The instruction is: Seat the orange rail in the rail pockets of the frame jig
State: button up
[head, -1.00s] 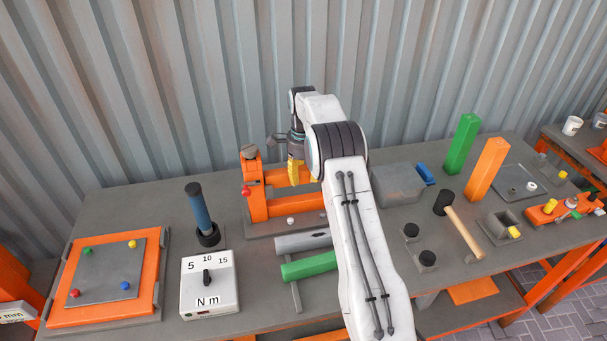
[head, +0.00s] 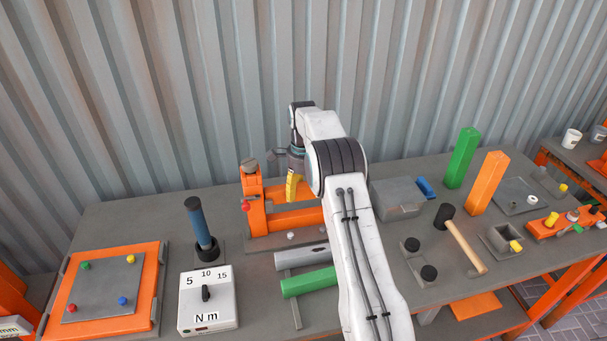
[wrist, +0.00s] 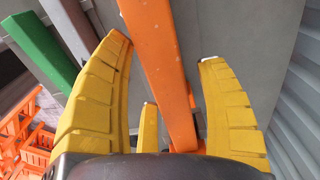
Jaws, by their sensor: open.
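The frame jig (head: 258,242) is a grey plate with an orange post (head: 253,195) at its left end. The orange rail (head: 296,218) lies lengthwise low across the jig in the head view. My gripper (head: 291,187), with yellow fingers, hangs over the jig and is partly hidden by my arm. In the wrist view the orange rail (wrist: 158,62) runs between the spread yellow fingers of my gripper (wrist: 170,50), with gaps on both sides. The rail's right end is behind my arm in the head view, so I cannot tell whether both ends are in the pockets.
A grey bar (head: 300,258) and a green bar (head: 308,282) lie in front of the jig. A torque tester (head: 208,300) and a blue-handled tool (head: 198,222) stand left. Right are a grey box (head: 398,200), a mallet (head: 463,238), and upright green (head: 461,160) and orange (head: 487,184) bars.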

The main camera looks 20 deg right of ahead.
notch_tip(320, 180, up, 10)
jog(key=shift+w+r, duration=0.15)
jog(key=shift+r, duration=0.5)
dwell(0.6)
notch_tip(320, 180, up, 10)
jog(key=n+t, duration=0.1)
jog(key=n, duration=0.4)
send_over(303, 186)
jog(key=s+a, duration=0.4)
jog(key=s, duration=0.1)
jog(key=s+a+r+n+t, duration=0.1)
jog(key=s+a+r+n, duration=0.15)
jog(key=s, duration=0.25)
jog(key=s+a+r+n+t, duration=0.1)
jog(key=s+a+r+n, duration=0.15)
jog(key=s, duration=0.35)
jog(key=s+a+f+n+t, duration=0.1)
jog(key=s+f+n, duration=0.4)
jog(key=s, duration=0.5)
jog(key=s+a+f+n+t, duration=0.1)
jog(key=s+f+n, duration=0.4)
jog(key=s, duration=0.6)
jog(key=shift+s+a+b, duration=0.3)
jog(key=shift+a, duration=0.35)
